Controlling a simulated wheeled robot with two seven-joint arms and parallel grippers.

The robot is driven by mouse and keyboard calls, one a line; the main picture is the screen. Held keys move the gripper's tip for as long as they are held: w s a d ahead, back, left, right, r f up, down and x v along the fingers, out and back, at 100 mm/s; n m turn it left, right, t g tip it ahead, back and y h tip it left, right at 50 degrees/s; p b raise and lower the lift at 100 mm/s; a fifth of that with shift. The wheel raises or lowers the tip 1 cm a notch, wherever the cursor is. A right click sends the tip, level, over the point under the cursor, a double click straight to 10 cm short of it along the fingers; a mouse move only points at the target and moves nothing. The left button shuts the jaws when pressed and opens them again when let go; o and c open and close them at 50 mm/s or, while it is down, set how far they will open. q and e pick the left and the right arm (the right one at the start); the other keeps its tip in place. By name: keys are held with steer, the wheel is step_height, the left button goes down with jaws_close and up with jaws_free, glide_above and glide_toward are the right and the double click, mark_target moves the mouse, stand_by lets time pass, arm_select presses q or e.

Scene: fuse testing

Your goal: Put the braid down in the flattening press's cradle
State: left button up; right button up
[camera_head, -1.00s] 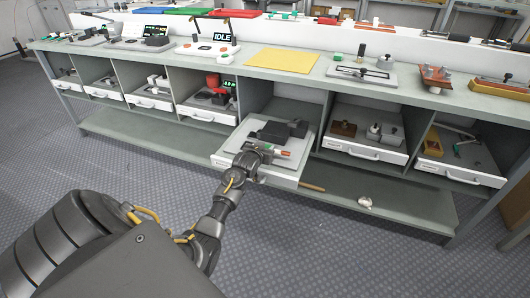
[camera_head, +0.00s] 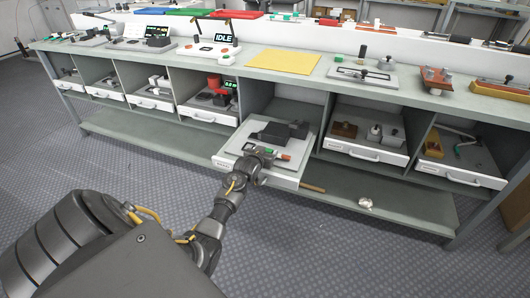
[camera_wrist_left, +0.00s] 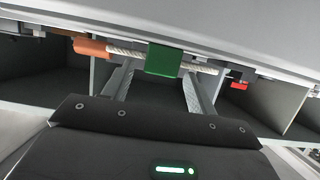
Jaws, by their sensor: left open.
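The braid (camera_wrist_left: 205,67) shows in the left wrist view as a pale twisted strand with a green block (camera_wrist_left: 164,58) around its middle and an orange end piece (camera_wrist_left: 90,47). The orange piece also shows in the head view (camera_head: 286,156), low over or on the plate of the flattening press (camera_head: 280,131), a dark unit in the pulled-out drawer. My left gripper (camera_wrist_left: 156,75) is open, its fingers on either side of the green block. It also shows at the drawer's front in the head view (camera_head: 256,160). The wrist hides the cradle, so seating is unclear. My right gripper is out of view.
The drawer (camera_head: 225,162) sticks out from the bench. Drawers with tools (camera_head: 350,150) sit to its right and a red-topped device (camera_head: 214,82) to its left. A yellow mat (camera_head: 284,61) lies on the bench top. A small white item (camera_head: 366,203) lies on the lower shelf.

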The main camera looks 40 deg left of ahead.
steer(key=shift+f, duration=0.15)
arm_select(q)
steer(key=shift+s+b, duration=0.15)
steer(key=shift+b, duration=0.25)
steer(key=p+v, duration=0.3)
steer(key=v, duration=0.8)
steer(key=s+d+f+m+g+h, duration=0.3)
steer(key=s+d+f+g, duration=0.2)
steer(key=s+d+f, duration=0.95)
steer(key=s+d+f+m+g+h, duration=0.1)
steer(key=s+d+f, duration=0.3)
steer(key=s, duration=0.4)
steer(key=s+d+f+m+g, duration=0.1)
steer(key=s+d+f+g, duration=0.3)
steer(key=s, duration=0.4)
steer(key=shift+d+f+m+h, duration=0.4)
steer(key=shift+d+f, duration=0.3)
steer(key=shift+d, duration=0.5)
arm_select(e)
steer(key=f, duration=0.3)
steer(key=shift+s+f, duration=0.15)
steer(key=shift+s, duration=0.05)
arm_select(q)
steer(key=shift+w, duration=0.1)
